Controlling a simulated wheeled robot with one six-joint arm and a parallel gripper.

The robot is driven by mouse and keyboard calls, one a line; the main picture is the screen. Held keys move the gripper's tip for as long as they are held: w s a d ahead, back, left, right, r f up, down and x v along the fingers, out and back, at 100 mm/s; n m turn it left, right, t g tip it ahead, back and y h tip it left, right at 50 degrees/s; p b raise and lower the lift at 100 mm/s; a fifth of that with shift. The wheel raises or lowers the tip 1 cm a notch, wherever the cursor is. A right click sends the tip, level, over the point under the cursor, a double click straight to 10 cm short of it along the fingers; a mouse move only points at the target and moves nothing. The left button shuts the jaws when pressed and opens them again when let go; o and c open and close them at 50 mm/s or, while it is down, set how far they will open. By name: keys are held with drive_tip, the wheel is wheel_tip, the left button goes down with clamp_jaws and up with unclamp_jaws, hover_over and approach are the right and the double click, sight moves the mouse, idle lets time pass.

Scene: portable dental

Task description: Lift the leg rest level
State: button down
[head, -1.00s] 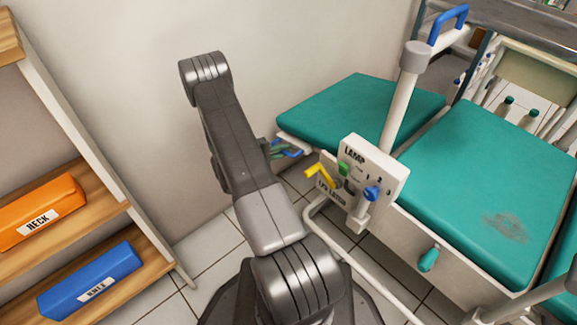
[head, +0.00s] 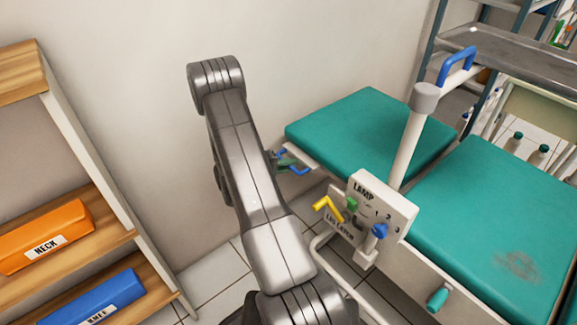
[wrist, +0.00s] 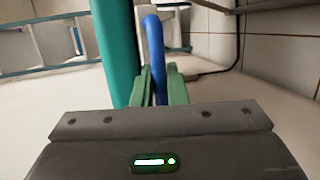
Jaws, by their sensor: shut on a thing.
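The leg rest (head: 372,135) is the teal pad left of the teal seat (head: 495,225) in the head view. I cannot tell exactly how level it is. A blue handle (head: 300,169) sticks out at its outer left end. My gripper (head: 284,162) is at this handle, partly hidden behind my arm. In the wrist view, the green fingers of my gripper (wrist: 160,88) are closed around the blue handle (wrist: 153,42), beside the teal pad edge (wrist: 115,50). A yellow lever (head: 327,208), labelled as the leg latch, is on the white panel.
The white lamp panel (head: 383,203) with knobs stands right of my arm. A pole with a blue grip (head: 458,62) rises between leg rest and seat. Wooden shelves at left hold an orange neck roll (head: 45,237) and a blue knee roll (head: 95,302). A wall stands behind.

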drive_tip(key=c, duration=1.5)
unclamp_jaws()
drive_tip(key=shift+r, duration=0.45)
drive_tip(key=shift+f, duration=0.1)
drive_tip(key=p+v, duration=0.2)
drive_tip(key=v, duration=1.2)
drive_tip(key=shift+p, duration=0.3)
drive_tip(key=shift+d+f, duration=0.1)
drive_tip(key=shift+d, duration=0.05)
drive_tip(key=b+x, duration=0.2)
drive_tip(key=x, duration=1.2)
drive_tip(key=shift+b, duration=0.4)
drive_tip(key=shift+f, duration=0.15)
drive_tip(key=shift+s, duration=0.1)
